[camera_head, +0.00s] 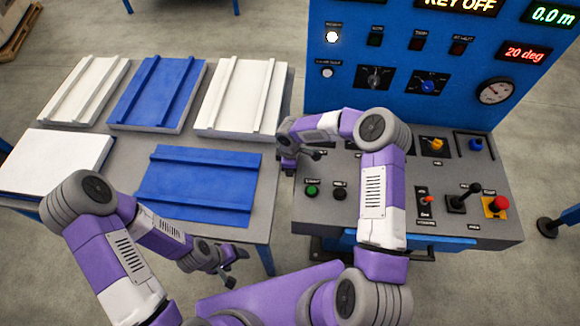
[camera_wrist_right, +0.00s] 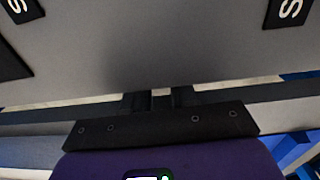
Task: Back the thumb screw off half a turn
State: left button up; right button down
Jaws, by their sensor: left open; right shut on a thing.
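My right gripper (camera_head: 290,155) is at the left edge of the control desk (camera_head: 370,220), at the far end of my bent right arm. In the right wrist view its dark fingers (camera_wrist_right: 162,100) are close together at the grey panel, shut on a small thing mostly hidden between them. It appears to be the thumb screw, but its shape and angle cannot be made out. My left gripper (camera_head: 230,270) is open and empty, low in front of the table.
A grey table (camera_head: 265,200) on the left bears several white and blue panels (camera_head: 205,187). The desk carries a red button (camera_head: 500,203), a black lever (camera_head: 465,195) and a green button (camera_head: 312,190). A blue upright panel (camera_head: 335,95) reads KEY OFF and 20 deg.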

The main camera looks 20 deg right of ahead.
jog(key=shift+w+d+r+g+p, duration=0.1)
jog(key=shift+g+p, duration=0.2)
jog(key=shift+p, duration=0.05)
jog(key=shift+w+g, duration=0.1)
jog(key=shift+g, duration=0.2)
jog(key=shift+g+y, duration=0.4)
jog(key=c, duration=0.9)
grip_release()
notch_tip(320, 180, up, 7)
jog(key=w, duration=0.1)
jog(key=shift+w+d+p, duration=0.15)
jog(key=shift+d+p, duration=0.15)
jog(key=shift+p, duration=0.15)
jog(key=shift+r, duration=0.1)
